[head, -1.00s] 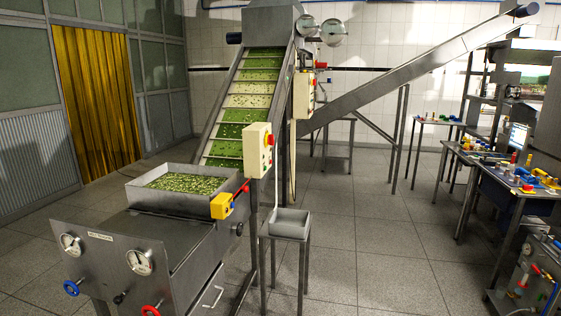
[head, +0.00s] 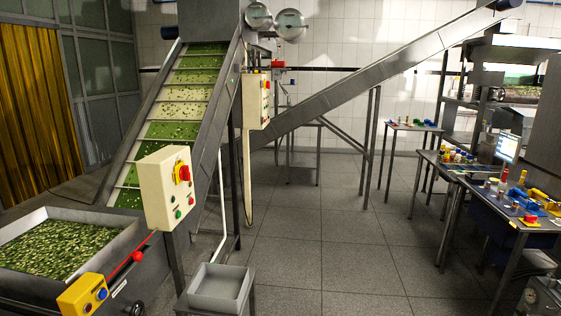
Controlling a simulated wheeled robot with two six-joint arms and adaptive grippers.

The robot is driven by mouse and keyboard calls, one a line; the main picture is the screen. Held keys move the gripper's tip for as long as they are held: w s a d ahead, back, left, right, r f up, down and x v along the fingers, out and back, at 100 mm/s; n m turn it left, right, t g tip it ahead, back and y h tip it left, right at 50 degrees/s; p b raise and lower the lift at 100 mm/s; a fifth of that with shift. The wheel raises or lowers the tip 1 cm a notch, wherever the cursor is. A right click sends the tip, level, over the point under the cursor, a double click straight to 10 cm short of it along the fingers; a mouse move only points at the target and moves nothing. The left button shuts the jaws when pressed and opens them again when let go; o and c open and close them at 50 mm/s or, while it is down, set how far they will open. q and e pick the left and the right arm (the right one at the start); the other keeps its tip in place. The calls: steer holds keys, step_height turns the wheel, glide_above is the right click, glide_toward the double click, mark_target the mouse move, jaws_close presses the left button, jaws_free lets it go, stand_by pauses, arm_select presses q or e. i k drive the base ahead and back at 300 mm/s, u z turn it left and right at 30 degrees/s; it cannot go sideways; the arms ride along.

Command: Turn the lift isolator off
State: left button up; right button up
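A cream control box (head: 166,190) is mounted beside the inclined green belt lift (head: 185,100), left of the picture's middle. On its face is a red rotary handle on a yellow plate (head: 182,172), with a green button and a red button below it. A second cream control box (head: 255,102) stands farther back on the lift's right side, with a small red and yellow part near its top. I cannot read any label, so I cannot tell which box is the lift isolator. Neither of my grippers is in view.
A hopper (head: 130,238) of green pieces is at lower left, with a yellow switch box (head: 82,297) on its edge. A grey tray (head: 219,290) on a stand is at bottom centre. Cluttered tables (head: 470,180) stand at right. The tiled floor (head: 330,240) between is clear.

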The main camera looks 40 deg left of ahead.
mark_target(184, 174)
steer(key=z, duration=0.15)
steer(key=i, duration=1.9)
steer(key=u, duration=0.6)
steer(key=i, duration=0.95)
steer(key=u, duration=1.55)
steer(key=i, duration=0.8)
steer(key=u, duration=0.7)
